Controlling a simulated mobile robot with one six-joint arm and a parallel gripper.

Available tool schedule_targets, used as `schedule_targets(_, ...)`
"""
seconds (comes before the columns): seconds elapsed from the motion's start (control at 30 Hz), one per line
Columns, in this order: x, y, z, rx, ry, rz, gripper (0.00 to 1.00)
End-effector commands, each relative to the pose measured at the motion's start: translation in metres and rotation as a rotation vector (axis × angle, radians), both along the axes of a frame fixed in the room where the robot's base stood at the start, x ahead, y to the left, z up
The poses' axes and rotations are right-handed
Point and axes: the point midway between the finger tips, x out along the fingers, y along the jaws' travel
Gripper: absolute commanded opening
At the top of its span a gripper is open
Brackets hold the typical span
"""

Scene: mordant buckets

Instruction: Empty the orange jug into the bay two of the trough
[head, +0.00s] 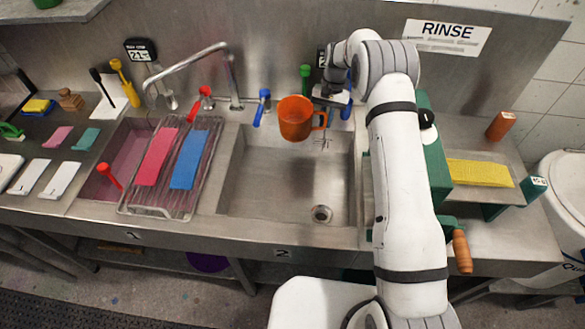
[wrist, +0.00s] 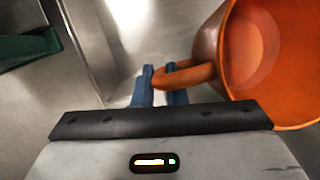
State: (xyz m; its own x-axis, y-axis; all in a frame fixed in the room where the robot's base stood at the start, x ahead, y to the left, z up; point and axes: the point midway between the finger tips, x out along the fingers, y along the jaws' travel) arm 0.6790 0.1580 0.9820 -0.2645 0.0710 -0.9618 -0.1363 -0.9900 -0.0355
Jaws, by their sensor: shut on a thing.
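The orange jug (head: 296,118) is in the air over the back of the bay marked 2 (head: 265,178) of the steel trough. In the head view it looks roughly upright, perhaps a little tilted. My gripper (head: 324,121) is at the jug's right side, shut on its handle. In the wrist view the blue fingertips (wrist: 160,84) close on the handle (wrist: 187,76), and the jug's body (wrist: 255,60) fills the right side. The inside wall shows orange; I cannot tell whether liquid is in it. Bay two's floor looks bare, with a drain (head: 321,214) at its front right.
A rack with a pink strip (head: 155,157) and a blue strip (head: 189,159) lies over the bay marked 1. A tap (head: 232,75) with red and blue levers stands behind the divide. A green mangle (head: 432,150) and yellow cloth (head: 479,173) are to the right.

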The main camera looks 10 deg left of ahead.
Motion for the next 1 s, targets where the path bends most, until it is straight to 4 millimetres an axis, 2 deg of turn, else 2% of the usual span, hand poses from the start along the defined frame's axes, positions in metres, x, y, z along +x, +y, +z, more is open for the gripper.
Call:
schedule_targets(0.73, -0.029, -0.001, -0.006, 0.024, -0.373, -0.003, 0.00)
schedule_targets(1.0, -0.041, -0.002, -0.022, 0.033, -0.500, -0.006, 0.00)
